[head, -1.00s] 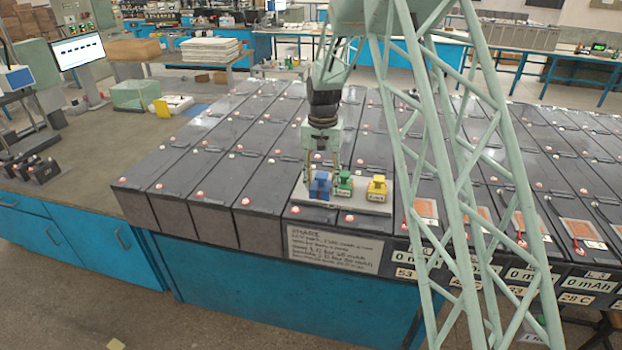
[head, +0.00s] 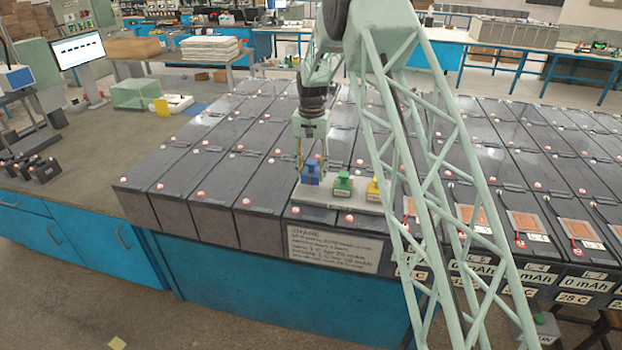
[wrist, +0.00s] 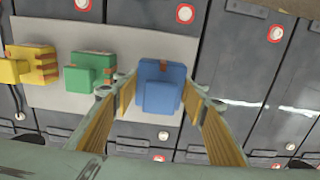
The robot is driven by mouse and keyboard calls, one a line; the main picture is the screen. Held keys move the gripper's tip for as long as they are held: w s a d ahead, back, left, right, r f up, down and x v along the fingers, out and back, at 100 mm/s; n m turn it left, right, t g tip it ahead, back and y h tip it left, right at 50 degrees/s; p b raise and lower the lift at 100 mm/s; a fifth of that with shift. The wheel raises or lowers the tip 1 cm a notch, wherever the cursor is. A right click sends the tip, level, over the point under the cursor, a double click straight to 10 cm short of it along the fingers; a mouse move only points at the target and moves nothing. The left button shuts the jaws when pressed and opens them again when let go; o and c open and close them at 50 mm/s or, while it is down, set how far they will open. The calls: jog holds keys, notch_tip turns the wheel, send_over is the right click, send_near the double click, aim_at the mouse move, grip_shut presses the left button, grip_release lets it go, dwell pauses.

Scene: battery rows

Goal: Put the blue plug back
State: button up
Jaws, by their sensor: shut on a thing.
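My gripper (head: 309,164) is shut on the blue plug (head: 310,174), pointing down at the left end of a light grey plate (head: 332,203). In the wrist view the blue plug (wrist: 161,84) sits between the two finger pads. It looks slightly raised above the plate, but the gap beneath it is hard to make out. The green plug (head: 342,183) stands on the plate to its right. The yellow plug (head: 373,188) is further right, partly hidden by my arm. In the wrist view the green plug (wrist: 90,73) and yellow plug (wrist: 30,65) lie to the left.
The plate rests on rows of dark battery modules (head: 180,168) with red-ringed terminals. A handwritten sign (head: 334,248) hangs on the front edge below it. Orange-and-white pads (head: 479,217) lie on modules to the right. A monitor (head: 78,51) stands at the back left.

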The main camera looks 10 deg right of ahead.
aim_at(311, 161)
jog(key=shift+w, duration=0.15)
jog(key=shift+w, duration=0.3)
jog(key=shift+s+f+p, duration=0.1)
jog(key=shift+f+p, duration=0.2)
jog(key=shift+f, duration=1.45)
jog(key=shift+f, duration=0.15)
jog(key=o, duration=0.9)
jog(key=shift+o, duration=0.2)
notch_tip(311, 161, up, 11)
jog(key=shift+b, duration=0.3)
jog(key=shift+r, duration=0.65)
